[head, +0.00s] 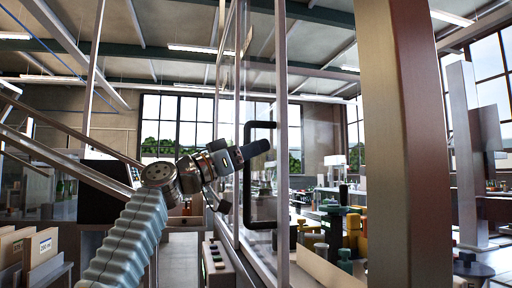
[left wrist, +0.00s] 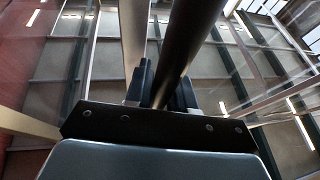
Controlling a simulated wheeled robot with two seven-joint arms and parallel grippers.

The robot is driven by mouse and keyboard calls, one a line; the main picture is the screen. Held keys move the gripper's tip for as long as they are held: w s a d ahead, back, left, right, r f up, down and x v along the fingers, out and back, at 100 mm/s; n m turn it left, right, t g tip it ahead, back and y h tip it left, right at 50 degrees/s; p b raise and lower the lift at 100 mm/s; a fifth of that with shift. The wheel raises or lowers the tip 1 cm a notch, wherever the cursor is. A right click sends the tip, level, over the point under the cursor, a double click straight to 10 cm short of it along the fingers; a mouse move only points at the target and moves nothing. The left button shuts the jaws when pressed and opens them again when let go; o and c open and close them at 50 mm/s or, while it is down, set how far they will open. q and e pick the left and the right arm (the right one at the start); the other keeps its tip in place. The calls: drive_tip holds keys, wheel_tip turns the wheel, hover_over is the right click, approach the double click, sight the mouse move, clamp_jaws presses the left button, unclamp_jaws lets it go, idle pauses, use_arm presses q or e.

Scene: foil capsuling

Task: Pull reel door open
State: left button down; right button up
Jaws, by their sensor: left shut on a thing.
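The reel door (head: 281,70) is a clear panel in a slim metal frame, upright at the middle of the head view. Its black, bracket-shaped handle (head: 247,190) stands out to the left of the frame. My left gripper (head: 258,148) is at the upper part of the handle, with its jaws shut on it. In the left wrist view the dark handle bar (left wrist: 190,40) runs up from between the gripper's fingers (left wrist: 163,88). The exact finger contact is partly hidden. My right gripper is not in view.
A thick brown metal post (head: 405,150) stands right of the door. Behind the glass are machine parts with yellow and dark green pieces (head: 350,228). A control box with buttons (head: 217,262) is below the handle. Boxes (head: 42,247) stand at the lower left.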

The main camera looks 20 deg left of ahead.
use_arm(q)
drive_tip(key=c, duration=1.1)
unclamp_jaws()
drive_tip(key=shift+o, duration=0.2)
drive_tip(key=b+v, duration=0.7)
drive_tip(key=v, duration=0.6)
drive_tip(key=shift+s+a+f+b, duration=0.2)
drive_tip(key=shift+s+b, duration=0.05)
drive_tip(key=shift+b, duration=0.05)
